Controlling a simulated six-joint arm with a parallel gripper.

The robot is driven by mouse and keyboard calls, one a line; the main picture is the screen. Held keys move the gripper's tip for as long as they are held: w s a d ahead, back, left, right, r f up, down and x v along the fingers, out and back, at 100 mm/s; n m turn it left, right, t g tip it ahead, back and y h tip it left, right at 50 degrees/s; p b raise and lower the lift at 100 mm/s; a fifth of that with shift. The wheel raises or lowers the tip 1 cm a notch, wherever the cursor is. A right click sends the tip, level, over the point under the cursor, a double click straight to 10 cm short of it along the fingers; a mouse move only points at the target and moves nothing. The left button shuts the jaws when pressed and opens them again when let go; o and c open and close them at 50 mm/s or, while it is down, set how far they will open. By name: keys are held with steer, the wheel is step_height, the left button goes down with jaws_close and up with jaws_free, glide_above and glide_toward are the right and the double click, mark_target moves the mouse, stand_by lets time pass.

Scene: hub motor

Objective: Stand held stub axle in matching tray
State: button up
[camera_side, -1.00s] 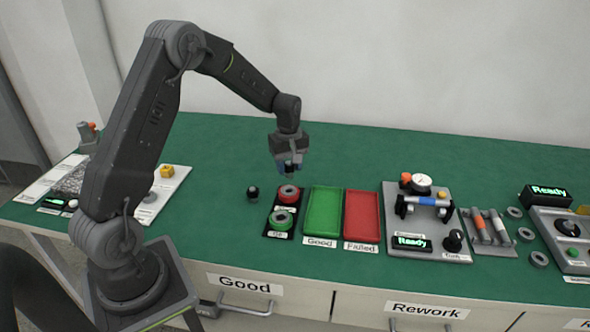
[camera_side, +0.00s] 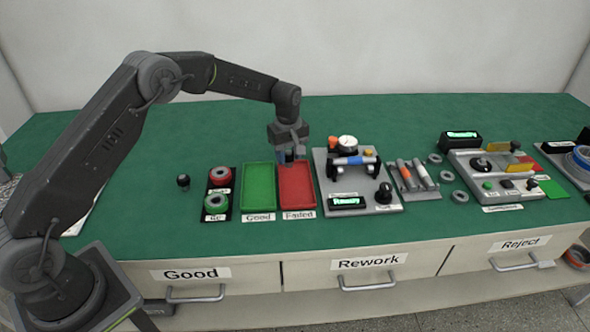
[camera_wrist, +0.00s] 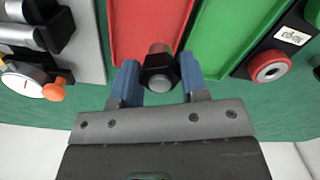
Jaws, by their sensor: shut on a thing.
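My gripper (camera_side: 290,157) is over the back end of the red tray (camera_side: 297,190), labelled Failed. It is shut on the stub axle (camera_wrist: 159,72), which has a dark hexagonal collar and a rounded metal end. In the wrist view, my gripper (camera_wrist: 160,85) has one blue finger on each side of the axle, and the red tray (camera_wrist: 118,35) lies just beyond. In the side view the axle is mostly hidden by the fingers. I cannot tell its gap to the tray floor. The green tray (camera_side: 259,185), labelled Good, is left of the red tray; both look empty.
A gauge fixture (camera_side: 385,204) with a dial and a blue-banded shaft stands close right of the red tray. Red (camera_side: 219,177) and green (camera_side: 216,204) ring buttons are left of the green tray. The green bench is clear behind the trays.

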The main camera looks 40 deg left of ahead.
steer(key=shift+w+d+f, duration=0.45)
steer(key=shift+d+f, duration=0.2)
steer(key=shift+d, duration=0.2)
steer(key=shift+f, duration=1.85)
steer(key=shift+f, duration=0.15)
steer(key=o, duration=1.2)
steer(key=shift+c, duration=0.2)
